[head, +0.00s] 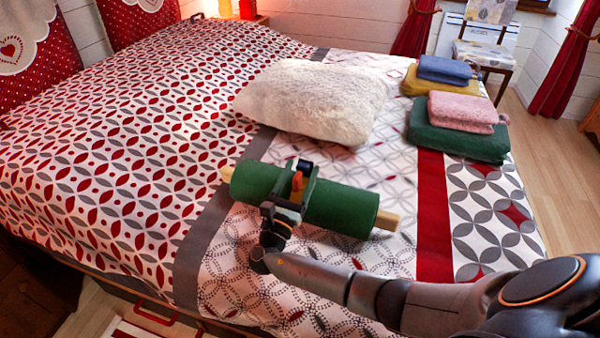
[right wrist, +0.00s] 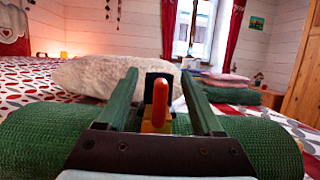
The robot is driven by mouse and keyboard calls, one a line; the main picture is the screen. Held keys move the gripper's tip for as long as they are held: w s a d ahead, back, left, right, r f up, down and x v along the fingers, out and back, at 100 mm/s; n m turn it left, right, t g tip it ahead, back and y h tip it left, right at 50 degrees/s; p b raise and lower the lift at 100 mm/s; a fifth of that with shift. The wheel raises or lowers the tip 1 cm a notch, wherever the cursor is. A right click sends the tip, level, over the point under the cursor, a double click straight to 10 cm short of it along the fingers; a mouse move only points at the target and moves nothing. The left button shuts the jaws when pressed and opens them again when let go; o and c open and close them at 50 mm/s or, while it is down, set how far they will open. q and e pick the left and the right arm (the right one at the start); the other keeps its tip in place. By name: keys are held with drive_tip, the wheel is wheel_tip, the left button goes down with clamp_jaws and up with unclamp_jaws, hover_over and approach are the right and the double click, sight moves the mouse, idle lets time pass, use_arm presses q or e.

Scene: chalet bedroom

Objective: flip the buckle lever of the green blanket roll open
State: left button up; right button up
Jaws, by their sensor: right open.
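The green blanket roll (head: 342,206) lies on the bed with a pale wooden rod end showing at each side. It also fills the lower part of the right wrist view (right wrist: 40,135). Its buckle has an upright orange lever (head: 297,182), with a dark block behind it. In the right wrist view the orange lever (right wrist: 160,100) stands between my two green fingers. My right gripper (head: 291,185) is open around the buckle, its fingers on either side of the lever. I cannot tell whether a finger touches it. My left gripper is not in view.
A white fluffy pillow (head: 312,100) lies just behind the roll. Folded green (head: 455,140), pink (head: 463,111), yellow and blue textiles are stacked at the bed's right side. The patterned bedspread (head: 120,140) is clear to the left. A chair (head: 484,55) stands beyond.

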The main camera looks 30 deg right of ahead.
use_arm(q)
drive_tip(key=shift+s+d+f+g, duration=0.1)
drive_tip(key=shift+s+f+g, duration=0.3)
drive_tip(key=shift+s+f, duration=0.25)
use_arm(e)
drive_tip(key=v, duration=1.2)
drive_tip(key=shift+a, duration=0.2)
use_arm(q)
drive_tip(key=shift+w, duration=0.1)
use_arm(e)
drive_tip(key=shift+s+f, duration=0.1)
